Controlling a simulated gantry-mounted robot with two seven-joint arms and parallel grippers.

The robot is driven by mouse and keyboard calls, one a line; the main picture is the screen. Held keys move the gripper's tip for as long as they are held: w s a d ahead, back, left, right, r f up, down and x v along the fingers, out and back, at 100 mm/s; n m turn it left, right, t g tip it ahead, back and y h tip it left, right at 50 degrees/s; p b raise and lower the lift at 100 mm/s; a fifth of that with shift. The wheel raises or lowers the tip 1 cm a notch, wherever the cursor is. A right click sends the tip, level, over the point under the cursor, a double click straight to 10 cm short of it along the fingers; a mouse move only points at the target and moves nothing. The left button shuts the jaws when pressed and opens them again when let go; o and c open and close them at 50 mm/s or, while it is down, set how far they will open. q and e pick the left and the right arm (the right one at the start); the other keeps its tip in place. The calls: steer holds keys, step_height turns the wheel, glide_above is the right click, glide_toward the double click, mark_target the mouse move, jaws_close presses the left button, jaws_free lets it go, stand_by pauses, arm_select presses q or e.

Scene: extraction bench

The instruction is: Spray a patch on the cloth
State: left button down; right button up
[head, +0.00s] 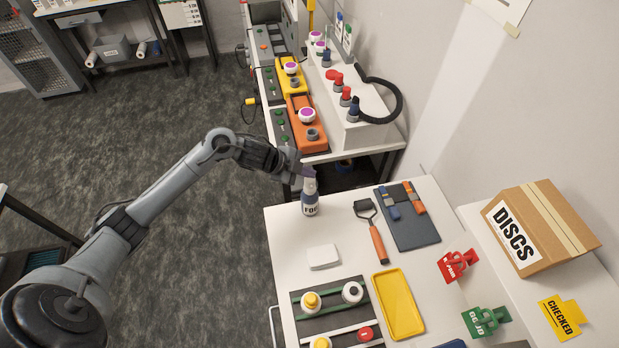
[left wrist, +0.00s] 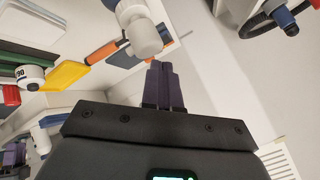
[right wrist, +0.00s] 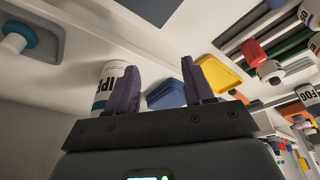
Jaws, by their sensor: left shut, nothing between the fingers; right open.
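In the left wrist view the shut fingers (left wrist: 164,86) point at a white bottle top (left wrist: 147,38). A white folded square (head: 323,257), perhaps the cloth, lies flat nearer on the bench. My right gripper (right wrist: 160,84) is open and empty, out of the head view. A white tub with partly hidden lettering (right wrist: 108,88) is behind its left finger.
An orange-handled scraper (head: 376,232), a dark mat (head: 412,232) and a yellow tray (head: 398,303) lie on the bench. A rack (head: 333,312) with capped bottles is at the front. The "DISCS" box (head: 545,225) stands right. The bench is bare around the white square.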

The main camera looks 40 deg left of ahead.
mark_target(307, 180)
arm_select(q)
steer(key=shift+f+b, duration=0.35)
steer(key=shift+f, duration=0.3)
stand_by(0.6)
steer(key=shift+r+p, duration=1.1)
steer(key=shift+r, duration=0.1)
step_height(307, 180, up, 6)
steer(key=p, duration=0.6)
stand_by(0.5)
